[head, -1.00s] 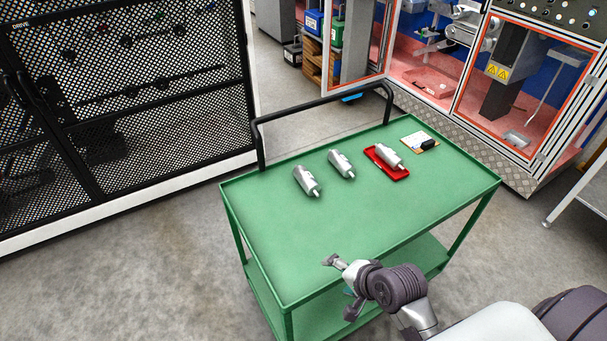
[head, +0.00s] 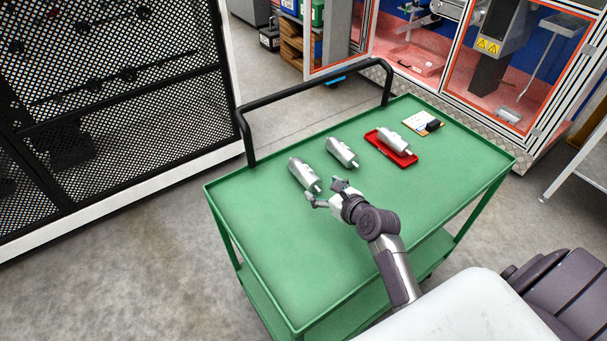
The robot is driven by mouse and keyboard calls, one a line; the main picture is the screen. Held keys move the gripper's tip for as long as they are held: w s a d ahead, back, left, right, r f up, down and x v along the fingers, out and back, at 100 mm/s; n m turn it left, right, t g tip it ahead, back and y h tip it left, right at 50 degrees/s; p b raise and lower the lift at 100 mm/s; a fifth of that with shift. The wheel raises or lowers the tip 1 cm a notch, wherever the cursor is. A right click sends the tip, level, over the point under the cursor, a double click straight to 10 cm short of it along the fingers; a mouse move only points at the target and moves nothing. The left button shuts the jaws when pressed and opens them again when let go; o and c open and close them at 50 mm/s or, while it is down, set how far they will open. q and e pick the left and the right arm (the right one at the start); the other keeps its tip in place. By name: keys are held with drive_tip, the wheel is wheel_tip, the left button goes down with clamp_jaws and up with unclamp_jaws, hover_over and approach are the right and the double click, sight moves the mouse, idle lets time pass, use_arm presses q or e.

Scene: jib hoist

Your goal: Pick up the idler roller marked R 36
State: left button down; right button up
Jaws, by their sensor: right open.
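Three grey metal rollers lie on the green cart (head: 270,255). The left roller (head: 303,174) and the middle roller (head: 342,152) lie on the bare top. The right roller (head: 394,141) lies in a red tray (head: 408,159). The markings are too small to read, so I cannot tell which one is R 36. My right gripper (head: 325,192) is open and empty, close to the near end of the left roller; I cannot tell whether it touches. My left gripper is not in view.
A clipboard with paper (head: 421,123) and a dark object (head: 433,125) lie at the cart's far right corner. A black handle rail (head: 310,85) rises along the far left edge. A black mesh cage (head: 110,90) stands left. The cart's front left is clear.

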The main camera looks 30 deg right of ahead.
sight(315, 183)
drive_tip(key=x, duration=0.3)
drive_tip(key=shift+w+f, duration=0.3)
drive_tip(key=shift+w, duration=0.2)
drive_tip(key=shift+w+a, duration=0.1)
drive_tip(key=shift+w, duration=0.35)
drive_tip(key=x, duration=0.3)
drive_tip(key=shift+w+f, duration=0.1)
drive_tip(key=shift+w, duration=0.3)
drive_tip(key=shift+w+f, duration=0.2)
drive_tip(key=shift+w, duration=0.15)
drive_tip(key=shift+s+r, duration=0.1)
drive_tip(key=shift+c, duration=1.3)
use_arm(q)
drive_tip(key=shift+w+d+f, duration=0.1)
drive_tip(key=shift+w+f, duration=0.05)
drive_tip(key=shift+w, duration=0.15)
use_arm(e)
clamp_jaws()
drive_tip(key=shift+r, duration=0.1)
